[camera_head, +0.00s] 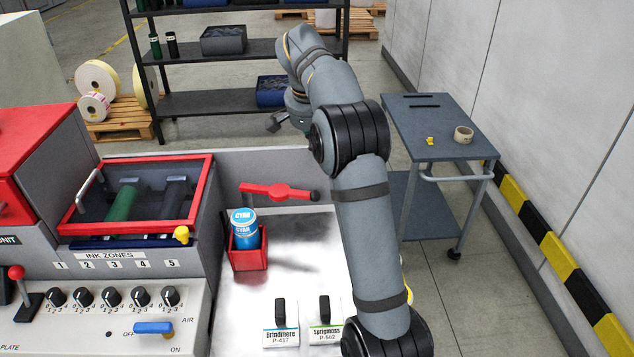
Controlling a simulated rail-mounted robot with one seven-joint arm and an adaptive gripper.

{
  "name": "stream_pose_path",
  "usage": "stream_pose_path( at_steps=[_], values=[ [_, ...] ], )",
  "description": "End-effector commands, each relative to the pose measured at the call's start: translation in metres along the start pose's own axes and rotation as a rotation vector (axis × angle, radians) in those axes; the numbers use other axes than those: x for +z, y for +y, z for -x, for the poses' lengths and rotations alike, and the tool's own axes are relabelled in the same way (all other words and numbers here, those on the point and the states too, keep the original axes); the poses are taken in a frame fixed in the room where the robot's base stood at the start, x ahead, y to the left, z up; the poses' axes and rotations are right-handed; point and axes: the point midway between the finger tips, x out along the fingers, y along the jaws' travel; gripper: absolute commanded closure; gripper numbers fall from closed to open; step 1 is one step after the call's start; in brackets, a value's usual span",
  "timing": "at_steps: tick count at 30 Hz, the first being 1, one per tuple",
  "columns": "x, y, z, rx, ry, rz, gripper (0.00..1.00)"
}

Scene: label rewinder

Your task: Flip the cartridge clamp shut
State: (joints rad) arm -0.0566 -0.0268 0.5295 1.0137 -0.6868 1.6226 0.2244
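My gripper (277,122) is beyond the lever, above the floor near the shelf. Only a dark fingertip part shows; the wrist and arm hide the rest, so its opening cannot be told.
Two labelled plates with black handles (280,313) lie at the tray's front. The ink unit's red-framed cover (205,190) stands to the left, above a knob panel (100,315). A grey cart (440,135) holds a tape roll. My arm crosses the tray's right side.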

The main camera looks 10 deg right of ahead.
Motion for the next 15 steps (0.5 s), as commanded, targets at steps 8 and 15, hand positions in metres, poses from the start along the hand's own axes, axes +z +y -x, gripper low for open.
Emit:
stream_pose_path(
  at_steps=[8,15],
  values=[
    [0.002,0.001,-0.05,0.003,-0.006,0.002,1.0],
    [0.002,0.001,-0.098,0.003,-0.006,0.001,1.0]
  ],
)
